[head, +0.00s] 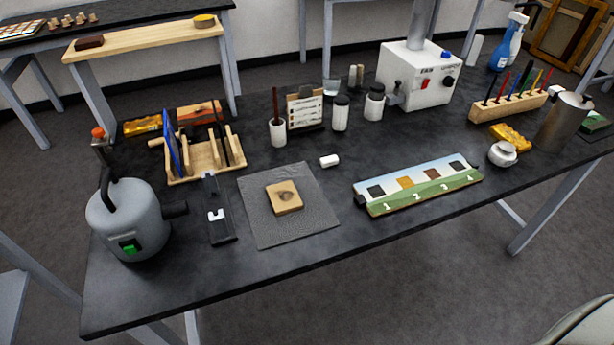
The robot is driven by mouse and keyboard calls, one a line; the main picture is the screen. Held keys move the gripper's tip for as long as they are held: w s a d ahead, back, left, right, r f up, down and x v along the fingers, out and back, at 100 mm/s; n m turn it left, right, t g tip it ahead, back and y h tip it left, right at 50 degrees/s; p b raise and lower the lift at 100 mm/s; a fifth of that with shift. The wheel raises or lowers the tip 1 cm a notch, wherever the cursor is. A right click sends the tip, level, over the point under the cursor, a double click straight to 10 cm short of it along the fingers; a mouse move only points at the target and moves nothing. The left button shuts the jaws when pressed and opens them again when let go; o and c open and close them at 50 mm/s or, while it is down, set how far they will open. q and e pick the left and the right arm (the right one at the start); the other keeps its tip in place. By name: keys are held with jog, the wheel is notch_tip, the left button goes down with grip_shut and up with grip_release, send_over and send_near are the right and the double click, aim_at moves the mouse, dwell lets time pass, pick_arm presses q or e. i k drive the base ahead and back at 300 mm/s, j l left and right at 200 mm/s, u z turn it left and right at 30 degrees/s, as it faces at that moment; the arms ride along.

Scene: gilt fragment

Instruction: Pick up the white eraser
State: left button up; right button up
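A small white eraser (329,161) lies on the black tabletop (365,155) near the middle of the head view. It sits just past the upper right corner of a grey mat (264,229). Clear table surrounds it, and nothing touches it that I can see. Neither of my grippers shows in the head view.
On the mat lies a tan block (284,198). A numbered strip (418,184) lies right of the eraser. Behind it stand a white cup (277,132), a clipboard (306,109), jars (341,113) and a white machine (416,74). A grey canister (127,218) stands at left.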

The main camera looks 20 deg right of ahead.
aim_at(327, 162)
jog(key=l+u, duration=0.2)
jog(key=l, duration=0.4)
jog(key=l+u, duration=0.2)
jog(key=l, duration=0.35)
jog(key=k+l+u, duration=0.2)
jog(key=l, duration=0.4)
